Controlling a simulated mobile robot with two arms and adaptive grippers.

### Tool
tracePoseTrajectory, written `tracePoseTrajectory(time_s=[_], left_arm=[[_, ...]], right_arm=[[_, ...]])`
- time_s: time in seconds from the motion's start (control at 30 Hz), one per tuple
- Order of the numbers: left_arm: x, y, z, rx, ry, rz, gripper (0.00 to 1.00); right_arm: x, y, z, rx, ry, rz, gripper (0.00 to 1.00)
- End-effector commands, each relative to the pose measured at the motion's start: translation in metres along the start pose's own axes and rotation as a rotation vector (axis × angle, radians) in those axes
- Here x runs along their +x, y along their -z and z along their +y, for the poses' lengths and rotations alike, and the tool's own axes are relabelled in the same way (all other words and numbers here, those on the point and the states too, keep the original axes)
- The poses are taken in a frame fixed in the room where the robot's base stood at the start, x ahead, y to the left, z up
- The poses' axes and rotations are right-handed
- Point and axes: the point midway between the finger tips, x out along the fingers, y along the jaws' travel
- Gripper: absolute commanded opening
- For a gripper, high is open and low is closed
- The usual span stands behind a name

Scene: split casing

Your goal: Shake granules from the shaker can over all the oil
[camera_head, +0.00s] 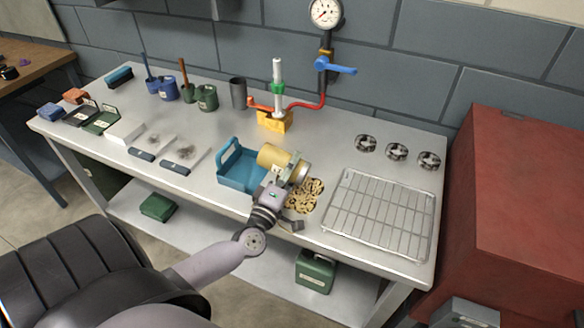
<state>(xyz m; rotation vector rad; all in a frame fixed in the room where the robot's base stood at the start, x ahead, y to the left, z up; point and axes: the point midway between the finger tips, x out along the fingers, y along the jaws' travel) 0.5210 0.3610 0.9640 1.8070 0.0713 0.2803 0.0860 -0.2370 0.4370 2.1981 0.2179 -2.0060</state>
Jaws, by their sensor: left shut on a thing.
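My left gripper (288,178) is shut on the tan shaker can (271,157). The can is held tilted on its side above the bench, its grey metal end to the right. Right below and beside that end, tan granules (306,192) lie in clumps on the bench, with darker brown patches between them. The oil under them is hard to tell apart from the granules. My gripper and wrist hide the near left part of this patch. My right gripper is not in view.
A blue open tray (238,176) stands just left of the can. A wire rack (382,215) lies to the right of the granules. Behind are a white column on a yellow base (275,122) and a red hose. Cloths, cups and brushes occupy the left side.

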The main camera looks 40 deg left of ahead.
Motion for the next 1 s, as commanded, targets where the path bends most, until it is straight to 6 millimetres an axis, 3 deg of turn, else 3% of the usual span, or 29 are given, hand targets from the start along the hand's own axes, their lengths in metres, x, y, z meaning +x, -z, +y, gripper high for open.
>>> tracePoseTrajectory(time_s=[1.0], left_arm=[[-0.005,0.027,-0.004,0.001,-0.001,0.000,0.11]], right_arm=[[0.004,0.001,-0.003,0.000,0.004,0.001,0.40]])
